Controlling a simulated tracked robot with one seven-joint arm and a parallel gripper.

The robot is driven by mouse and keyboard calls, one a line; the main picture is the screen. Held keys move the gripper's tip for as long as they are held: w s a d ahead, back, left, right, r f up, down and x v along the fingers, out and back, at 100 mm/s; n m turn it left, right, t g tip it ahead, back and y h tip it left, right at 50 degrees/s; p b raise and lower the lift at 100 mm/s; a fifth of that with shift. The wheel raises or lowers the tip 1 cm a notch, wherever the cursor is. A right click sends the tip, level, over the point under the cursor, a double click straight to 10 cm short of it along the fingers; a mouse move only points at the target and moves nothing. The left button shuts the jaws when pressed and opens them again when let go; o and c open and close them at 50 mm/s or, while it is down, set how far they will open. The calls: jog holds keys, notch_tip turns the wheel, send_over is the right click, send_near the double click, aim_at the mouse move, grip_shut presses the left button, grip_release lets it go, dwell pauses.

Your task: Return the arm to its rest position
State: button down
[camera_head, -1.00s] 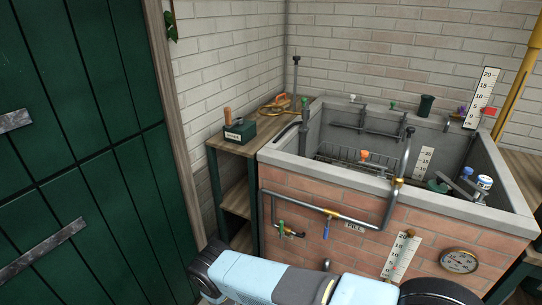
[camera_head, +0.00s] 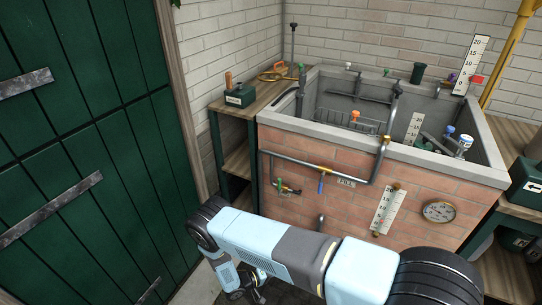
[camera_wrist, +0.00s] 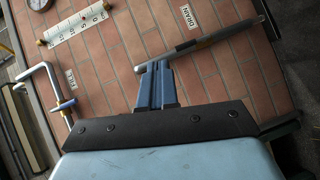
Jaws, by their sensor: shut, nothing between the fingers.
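My gripper (camera_wrist: 155,70) is shut and empty in the wrist view, its two blue fingers side by side. The red brick front of the sink (camera_wrist: 130,60) fills the background. In the head view my light blue and grey arm (camera_head: 260,242) lies folded across the bottom, in front of the brick sink (camera_head: 290,160). I cannot make out the gripper's fingers there.
A green plank door (camera_head: 85,150) stands close on the left. A wooden shelf (camera_head: 236,160) with a green box (camera_head: 240,95) stands left of the sink. Another green box (camera_head: 525,185) sits at the right edge. Fill pipework (camera_head: 325,178) and a round gauge (camera_head: 438,211) are on the brick front.

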jog(key=w+a+r+m+g+y, duration=0.1)
jog(key=w+a+r+m+g, duration=0.3)
jog(key=r, duration=0.8)
jog(key=w+d+r+n+g+y, duration=0.1)
jog(key=w+r+g, duration=0.1)
jog(key=w+r, duration=0.8)
jog(key=s+d+r+m+g+y, duration=0.1)
jog(key=d+r+y, duration=0.15)
jog(key=r, duration=1.15)
jog(key=d+r+g+y, duration=0.15)
jog(key=d+r, duration=0.25)
jog(key=r, duration=1)
jog(key=s+d+r+t+y, duration=0.1)
jog(key=s+d+r+y, duration=0.2)
jog(key=r, duration=0.4)
jog(key=s+d+r+y, duration=0.1)
jog(key=s+d+r, duration=0.3)
jog(key=r, duration=0.3)
jog(key=s+d+r+t+y, duration=0.1)
jog(key=s+d+r, duration=0.25)
jog(key=r, duration=0.35)
jog(key=s+d+r+t+y, duration=0.1)
jog(key=s+d+r+t, duration=0.1)
jog(key=s+r, duration=0.3)
jog(key=s+d+r+t+y, duration=0.2)
jog(key=s+d+r+t, duration=0.1)
jog(key=s, duration=1)
jog(key=shift+s+d+r+n, duration=0.4)
jog(key=shift+d+r, duration=0.15)
jog(key=shift+r, duration=0.3)
